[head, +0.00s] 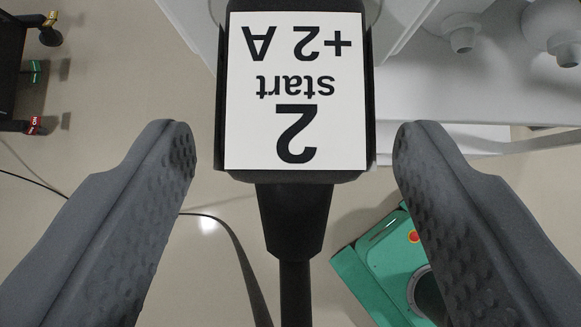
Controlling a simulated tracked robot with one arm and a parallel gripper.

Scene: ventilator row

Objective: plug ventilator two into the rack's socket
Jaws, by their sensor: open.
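A black plug body (294,176) with a white label (295,88) sits between the two fingers of my gripper (294,135). The label reads "2 start +2 A" and appears upside down. A thick black cable (295,285) runs from its lower end to the bottom edge. My gripper is open, with a finger on each side and a visible gap to the plug at both. The plug's upper end runs out of view at the top, so I cannot tell what it is joined to. No socket can be made out for certain.
White equipment (450,90) with round fittings fills the upper right. A green case (385,250) lies low at the right, partly behind my finger. A dark unit (10,60) with yellow, green and red tagged ends stands at the left edge. Thin black cables cross the pale floor.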

